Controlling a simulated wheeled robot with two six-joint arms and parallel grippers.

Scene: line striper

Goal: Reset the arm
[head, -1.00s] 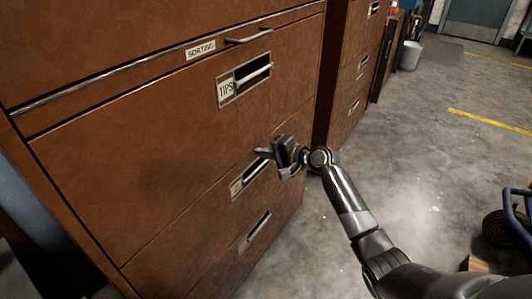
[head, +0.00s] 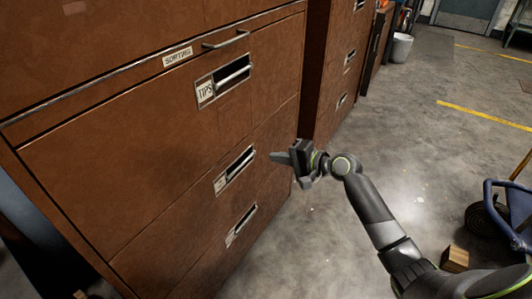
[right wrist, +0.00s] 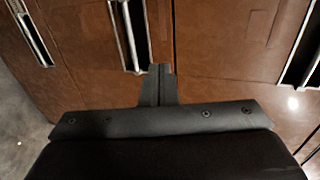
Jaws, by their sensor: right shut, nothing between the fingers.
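My right gripper (head: 281,158) is in front of the brown filing cabinet (head: 140,170), near its right edge and to the right of the middle drawer handle (head: 237,168). Its fingers are together with nothing between them. In the right wrist view the closed fingers (right wrist: 158,84) point toward the cabinet front, with a drawer handle (right wrist: 131,38) just beyond and to their left. It looks apart from the handle. My left gripper is not in view.
The top drawer is labelled TIPS (head: 205,92), below a SORTING label (head: 177,57). A lower handle (head: 241,226) is beneath. A blue cart (head: 508,212) and a wooden block (head: 455,257) are at right. The concrete floor (head: 400,130) between is open.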

